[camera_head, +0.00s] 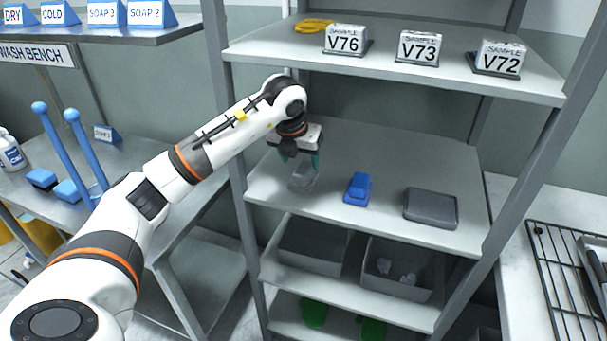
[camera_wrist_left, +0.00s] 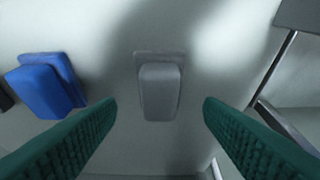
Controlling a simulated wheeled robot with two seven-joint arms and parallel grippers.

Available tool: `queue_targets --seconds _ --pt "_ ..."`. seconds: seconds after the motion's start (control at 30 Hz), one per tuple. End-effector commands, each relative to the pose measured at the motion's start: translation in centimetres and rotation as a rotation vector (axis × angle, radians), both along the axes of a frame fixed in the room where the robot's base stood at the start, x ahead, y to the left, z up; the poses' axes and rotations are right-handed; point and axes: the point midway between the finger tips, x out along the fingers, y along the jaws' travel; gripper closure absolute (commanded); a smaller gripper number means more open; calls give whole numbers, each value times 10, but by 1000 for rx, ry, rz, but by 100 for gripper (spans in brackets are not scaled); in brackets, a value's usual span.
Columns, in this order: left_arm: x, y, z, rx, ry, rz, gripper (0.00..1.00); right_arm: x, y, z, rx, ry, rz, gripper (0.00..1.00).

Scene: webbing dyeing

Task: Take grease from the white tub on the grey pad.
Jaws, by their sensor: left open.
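In the head view the tub (camera_head: 302,178) is at the left of the middle shelf, partly under my gripper. My left gripper (camera_head: 301,160) is open and points down just above the tub. In the wrist view its green ribbed fingers are apart, one on each side of the tub, and nothing is between them in contact. My right gripper is not in view.
The upper shelf (camera_head: 400,75) carries sample blocks above. A grey upright (camera_head: 243,185) stands close to my left arm.

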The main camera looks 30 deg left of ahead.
Motion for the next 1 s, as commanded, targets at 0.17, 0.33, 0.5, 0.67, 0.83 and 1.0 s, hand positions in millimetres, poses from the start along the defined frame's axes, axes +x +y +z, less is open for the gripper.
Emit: queue_targets --seconds 0.17,0.33,0.5,0.67,0.83,1.0 --pt "12 2 -31 -2 3 0 38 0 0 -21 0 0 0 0" --pt "19 5 -46 -1 1 0 38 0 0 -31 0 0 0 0" --pt "21 5 -47 -1 1 0 38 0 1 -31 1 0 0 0" --pt "21 5 -46 -1 1 -1 45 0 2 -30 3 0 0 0" --pt "20 5 -46 -1 1 -1 73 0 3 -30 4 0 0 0" --pt "20 5 -46 -1 1 0 87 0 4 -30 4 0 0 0"
